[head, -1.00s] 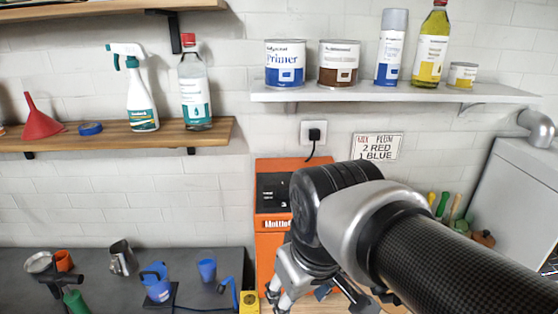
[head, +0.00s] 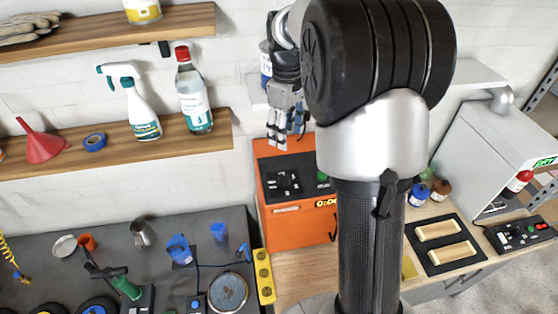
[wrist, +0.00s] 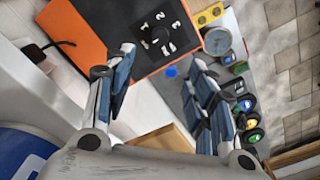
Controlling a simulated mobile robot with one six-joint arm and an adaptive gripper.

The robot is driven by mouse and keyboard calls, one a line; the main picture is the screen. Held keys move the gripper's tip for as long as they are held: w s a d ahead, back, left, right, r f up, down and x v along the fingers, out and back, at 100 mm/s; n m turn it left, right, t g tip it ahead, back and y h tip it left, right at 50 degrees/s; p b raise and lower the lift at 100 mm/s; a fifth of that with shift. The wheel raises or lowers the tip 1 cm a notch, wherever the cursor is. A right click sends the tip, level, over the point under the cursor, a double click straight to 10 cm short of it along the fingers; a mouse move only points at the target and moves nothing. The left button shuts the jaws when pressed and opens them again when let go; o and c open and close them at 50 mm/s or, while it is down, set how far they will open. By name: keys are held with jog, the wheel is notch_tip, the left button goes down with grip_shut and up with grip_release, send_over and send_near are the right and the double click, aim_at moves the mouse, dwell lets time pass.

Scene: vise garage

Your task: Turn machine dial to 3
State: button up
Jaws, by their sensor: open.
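The orange machine (head: 297,215) stands against the back wall, with a black control panel on its upper face. Its dial (wrist: 161,36) shows in the wrist view, a dark round knob with the numbers 1, 2 and 3 printed around it. I cannot tell which number it points to. My gripper (head: 287,136) hangs just above the machine in the head view, fingers pointing down. In the wrist view the gripper (wrist: 160,66) is open and empty, fingers wide apart, with the dial beyond the gap and apart from them.
A white shelf (head: 474,75) is behind my arm, near the gripper. A wooden shelf (head: 215,140) with bottles is on the left. A yellow power strip (head: 263,276) lies beside the machine. A black plug and cable (wrist: 35,53) are close by in the wrist view.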

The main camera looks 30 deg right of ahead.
aim_at(285, 177)
notch_tip(285, 177, down, 17)
jog(key=shift+p, duration=0.3)
jog(key=shift+c, duration=0.2)
jog(key=c, duration=1)
